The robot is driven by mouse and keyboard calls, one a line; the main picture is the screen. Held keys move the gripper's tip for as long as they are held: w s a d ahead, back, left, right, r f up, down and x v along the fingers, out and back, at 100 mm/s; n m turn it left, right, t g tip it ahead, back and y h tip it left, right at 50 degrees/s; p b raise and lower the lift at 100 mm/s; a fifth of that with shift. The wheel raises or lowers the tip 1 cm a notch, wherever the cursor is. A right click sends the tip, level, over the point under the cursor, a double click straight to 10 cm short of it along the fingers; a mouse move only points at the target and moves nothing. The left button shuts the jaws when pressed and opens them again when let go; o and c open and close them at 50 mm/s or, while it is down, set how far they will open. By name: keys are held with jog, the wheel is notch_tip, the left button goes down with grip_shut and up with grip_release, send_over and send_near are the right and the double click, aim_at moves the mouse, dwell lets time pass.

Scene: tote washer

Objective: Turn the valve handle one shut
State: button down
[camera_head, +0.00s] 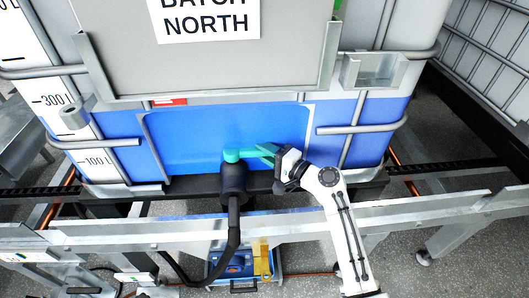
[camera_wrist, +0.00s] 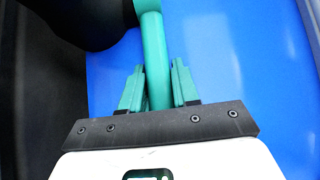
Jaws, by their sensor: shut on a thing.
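The valve handle is a teal bar (camera_wrist: 154,55) that runs from the black valve body (camera_head: 233,180) at the bottom front of the blue tank (camera_head: 200,135). In the head view the teal handle hub (camera_head: 232,155) sits on top of the valve body, and the bar points right toward my gripper (camera_head: 270,152). In the wrist view my gripper (camera_wrist: 158,88) has its two teal fingers on either side of the bar, shut on it. The far end of the bar is hidden behind the gripper's dark palm plate.
A black hose (camera_head: 233,235) hangs from the valve and curves down left. A metal rail (camera_head: 150,230) crosses in front of the tank. A blue box (camera_head: 232,262) with a yellow item (camera_head: 262,259) stands below. A sign (camera_head: 205,20) reads "BATCH NORTH".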

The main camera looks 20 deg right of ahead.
jog(key=c, duration=0.9)
grip_release()
jog(key=v, duration=1)
jog(key=shift+s+d+f+b, duration=0.1)
jog(key=shift+s+d+b, duration=0.05)
jog(key=shift+s+b, duration=0.25)
